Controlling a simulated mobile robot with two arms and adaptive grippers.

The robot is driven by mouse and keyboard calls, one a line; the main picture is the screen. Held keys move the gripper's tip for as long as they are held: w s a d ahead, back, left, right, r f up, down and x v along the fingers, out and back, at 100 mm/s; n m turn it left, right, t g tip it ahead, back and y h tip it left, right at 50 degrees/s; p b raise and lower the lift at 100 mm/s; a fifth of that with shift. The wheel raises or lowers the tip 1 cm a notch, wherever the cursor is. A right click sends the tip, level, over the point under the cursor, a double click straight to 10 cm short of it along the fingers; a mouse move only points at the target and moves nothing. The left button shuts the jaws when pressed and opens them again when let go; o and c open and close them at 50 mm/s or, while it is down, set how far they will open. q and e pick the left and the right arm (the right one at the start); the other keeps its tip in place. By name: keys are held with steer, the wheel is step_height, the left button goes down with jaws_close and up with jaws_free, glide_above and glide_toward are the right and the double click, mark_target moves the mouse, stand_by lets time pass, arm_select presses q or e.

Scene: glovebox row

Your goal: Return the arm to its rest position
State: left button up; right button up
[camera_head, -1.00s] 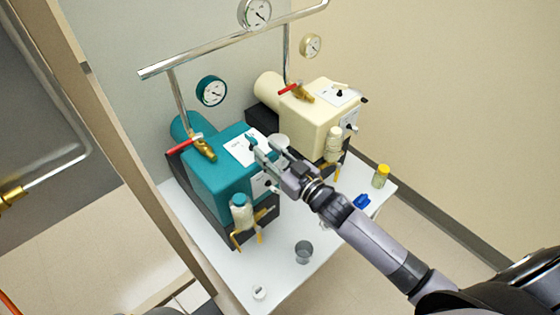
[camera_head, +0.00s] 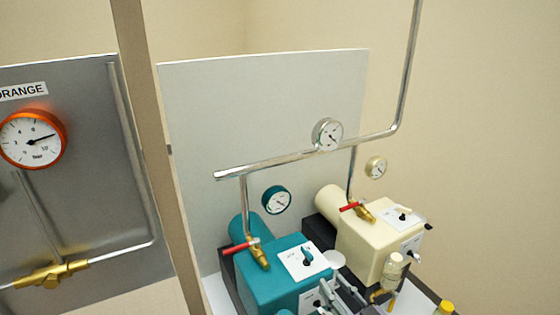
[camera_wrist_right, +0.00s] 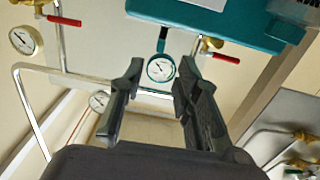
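My right gripper (camera_head: 336,288) shows at the bottom edge of the head view, in front of the right side of the teal pump unit (camera_head: 270,288). In the right wrist view its two dark fingers (camera_wrist_right: 158,75) stand apart with nothing between them. The teal unit's black-and-teal knob (camera_head: 308,256) sits on a white plate on its top. The rest of my right arm is cut off below the head view. My left gripper is in neither view.
A cream unit (camera_head: 380,236) stands right of the teal one. A steel pipe (camera_head: 280,158) with a gauge (camera_head: 327,134) runs above both. Red-handled valves (camera_head: 241,246) project near the units. An orange-rimmed gauge (camera_head: 32,139) hangs on the left panel. A yellow-capped jar (camera_head: 445,308) shows low right.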

steer(key=s+d+f+m+g+h, duration=0.1)
steer(key=s+d+f+g+h, duration=0.15)
steer(key=s+f+g, duration=0.7)
steer(key=s+d+f+m+g+h, duration=0.1)
steer(key=s+g+h, duration=0.3)
steer(key=s, duration=1.2)
step_height(320, 180, down, 25)
steer(key=s+d+f+g, duration=0.2)
steer(key=s+f, duration=1.5)
steer(key=s, duration=0.1)
steer(key=shift+d+f, duration=0.2)
steer(key=shift+d, duration=0.1)
